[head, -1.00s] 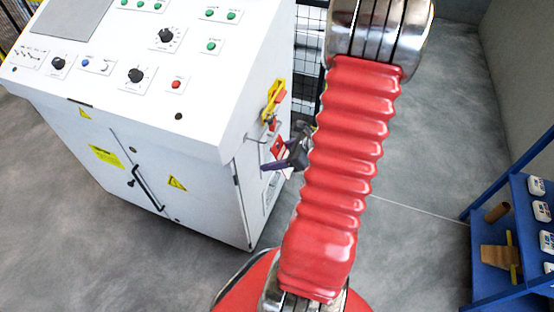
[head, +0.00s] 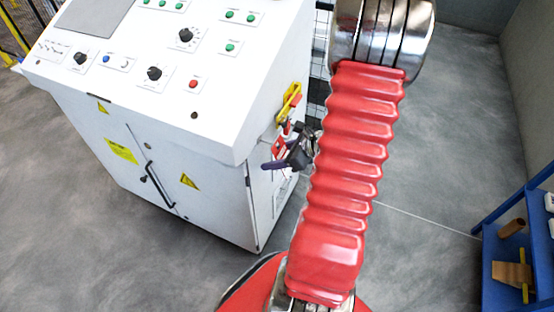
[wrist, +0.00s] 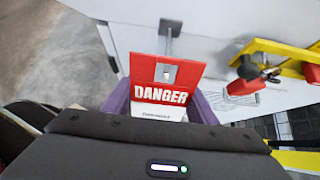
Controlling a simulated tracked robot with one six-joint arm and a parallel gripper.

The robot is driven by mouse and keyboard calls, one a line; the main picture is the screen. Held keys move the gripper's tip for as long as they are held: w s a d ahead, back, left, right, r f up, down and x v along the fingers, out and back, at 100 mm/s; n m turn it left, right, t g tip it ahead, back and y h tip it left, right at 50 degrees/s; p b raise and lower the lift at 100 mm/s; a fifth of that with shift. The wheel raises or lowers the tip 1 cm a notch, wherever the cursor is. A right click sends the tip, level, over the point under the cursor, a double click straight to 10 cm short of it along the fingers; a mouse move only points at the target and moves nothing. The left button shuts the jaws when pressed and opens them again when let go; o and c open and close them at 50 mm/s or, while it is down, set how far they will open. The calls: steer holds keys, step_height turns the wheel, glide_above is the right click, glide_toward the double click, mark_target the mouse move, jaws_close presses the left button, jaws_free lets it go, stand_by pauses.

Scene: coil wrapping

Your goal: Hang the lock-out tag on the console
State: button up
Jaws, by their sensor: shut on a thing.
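The red lock-out tag (wrist: 168,82), marked DANGER with a white lower part, stands between the purple fingers of my gripper (wrist: 160,106). My gripper is shut on it. In the head view the tag (head: 280,147) and my gripper (head: 281,162) are at the right side wall of the white console (head: 190,120). In the wrist view a grey hook (wrist: 170,36) on the console wall lines up with the tag's top middle. The tag's hole shows below its top edge. I cannot tell whether the hook passes through it.
A yellow switch plate (wrist: 285,52) with a red handle is on the wall right of the tag; it also shows in the head view (head: 289,101). A blue rack (head: 490,270) stands at the right. Grey floor between is clear.

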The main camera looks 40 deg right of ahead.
steer(key=shift+w+a+f, duration=0.2)
steer(key=shift+w+f, duration=0.25)
steer(key=shift+w, duration=0.1)
stand_by(0.4)
steer(key=o, duration=1.1)
steer(key=v, duration=1.3)
steer(key=shift+s+r, duration=0.2)
steer(key=shift+s, duration=0.1)
